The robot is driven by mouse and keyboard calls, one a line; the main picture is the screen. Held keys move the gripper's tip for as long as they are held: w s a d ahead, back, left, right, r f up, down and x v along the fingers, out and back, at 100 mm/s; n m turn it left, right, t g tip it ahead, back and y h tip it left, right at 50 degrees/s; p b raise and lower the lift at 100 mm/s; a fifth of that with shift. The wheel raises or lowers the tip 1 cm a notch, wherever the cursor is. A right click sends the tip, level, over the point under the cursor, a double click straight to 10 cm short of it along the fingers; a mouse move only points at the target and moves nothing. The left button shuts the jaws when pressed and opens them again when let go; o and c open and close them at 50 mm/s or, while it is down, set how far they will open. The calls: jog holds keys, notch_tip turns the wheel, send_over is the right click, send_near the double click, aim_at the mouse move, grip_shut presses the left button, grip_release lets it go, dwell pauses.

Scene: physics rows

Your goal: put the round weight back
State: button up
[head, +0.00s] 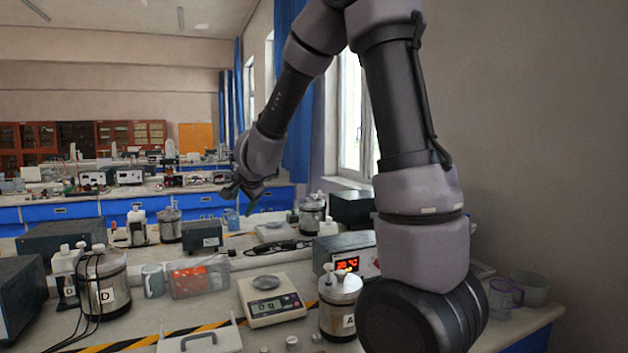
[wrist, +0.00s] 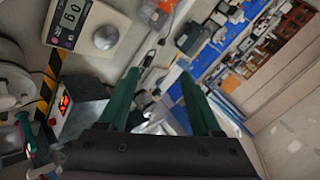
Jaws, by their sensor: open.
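My gripper (head: 245,190) is raised over the benches in the head view, well above and behind the scale. In the wrist view its two green fingers (wrist: 159,76) are apart with nothing between them. The scale also shows at the upper left of the wrist view (wrist: 84,12). Small round metal pieces (head: 292,342) lie at the bottom edge of the head view; I cannot tell which is the round weight.
A white case with a handle (head: 200,342) is cut off at the bottom. Jars marked D (head: 103,290) and A (head: 338,318), a box with a red display (head: 347,256), a clear tub (head: 200,278) and mugs (head: 505,296) crowd the bench. A striped tape crosses the bench.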

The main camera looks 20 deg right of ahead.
jog(key=s+d+r+n+y, duration=0.1)
jog(key=s+r+n+y, duration=0.15)
jog(key=s+r, duration=0.5)
jog(key=s+d+r+n+g, duration=0.1)
jog(key=s+d, duration=0.3)
jog(key=s, duration=0.7)
jog(key=s+d+r+n+g+h, duration=0.1)
jog(key=s+d+n, duration=0.2)
jog(key=s, duration=0.8)
jog(key=shift+s+d+r+n+g, duration=0.15)
jog(key=shift+d+r+n+g, duration=0.2)
jog(key=shift+g, duration=0.05)
